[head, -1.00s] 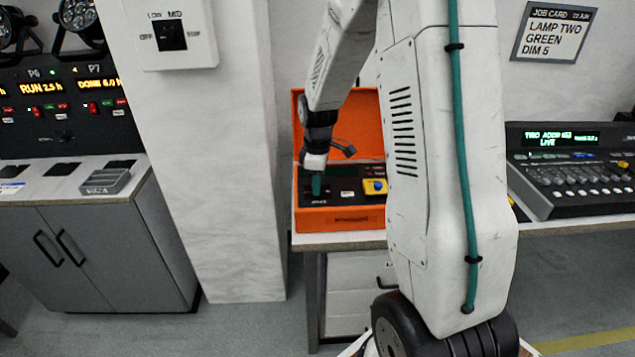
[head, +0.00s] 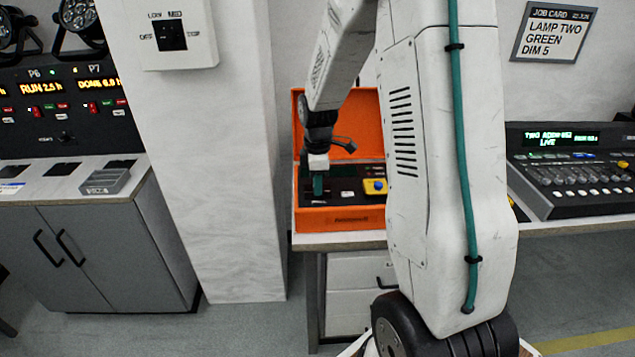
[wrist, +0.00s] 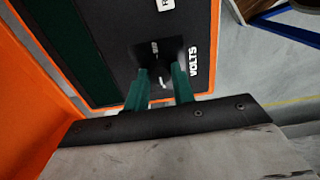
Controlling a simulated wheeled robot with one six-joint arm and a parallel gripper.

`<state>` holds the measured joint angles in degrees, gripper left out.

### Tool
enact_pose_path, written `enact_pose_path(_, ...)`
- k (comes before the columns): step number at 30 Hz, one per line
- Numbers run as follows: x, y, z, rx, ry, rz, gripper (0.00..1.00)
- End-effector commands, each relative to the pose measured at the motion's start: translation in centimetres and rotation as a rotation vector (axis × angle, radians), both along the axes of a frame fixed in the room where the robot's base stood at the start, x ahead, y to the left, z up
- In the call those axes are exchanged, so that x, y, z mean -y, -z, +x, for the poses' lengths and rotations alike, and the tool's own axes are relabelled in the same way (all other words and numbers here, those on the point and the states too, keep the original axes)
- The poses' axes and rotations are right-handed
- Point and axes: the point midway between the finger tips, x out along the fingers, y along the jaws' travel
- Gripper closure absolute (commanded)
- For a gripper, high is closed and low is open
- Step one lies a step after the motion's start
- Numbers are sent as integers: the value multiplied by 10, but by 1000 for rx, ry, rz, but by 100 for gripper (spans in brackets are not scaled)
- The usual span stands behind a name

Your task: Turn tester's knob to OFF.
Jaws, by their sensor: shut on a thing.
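The tester is an orange case (head: 340,217) with its lid open, standing on a bench. Its dark panel carries a black knob with a white mark (wrist: 163,82), near the word VOLTS in the wrist view. My gripper (wrist: 167,88) has green fingers on either side of the knob and is shut on it. In the head view my gripper (head: 318,184) points down at the left of the tester's panel. The fingers hide parts of the knob and its markings, so I cannot read its setting.
A yellow part with a blue knob (head: 375,186) sits at the right of the panel. The open orange lid (head: 362,125) stands behind my gripper. A lighting console (head: 575,170) is at the right and a white wall pillar (head: 225,170) at the left.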

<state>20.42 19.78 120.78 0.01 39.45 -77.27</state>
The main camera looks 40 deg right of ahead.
Motion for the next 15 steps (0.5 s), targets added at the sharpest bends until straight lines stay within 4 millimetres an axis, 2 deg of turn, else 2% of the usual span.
enact_pose_path(1,1,-1,1,3,-1,-2,67)
enact_pose_path(3,1,-1,1,3,0,-2,53)
enact_pose_path(11,0,-1,1,2,0,-1,53)
enact_pose_path(15,0,-13,1,4,0,-1,53)
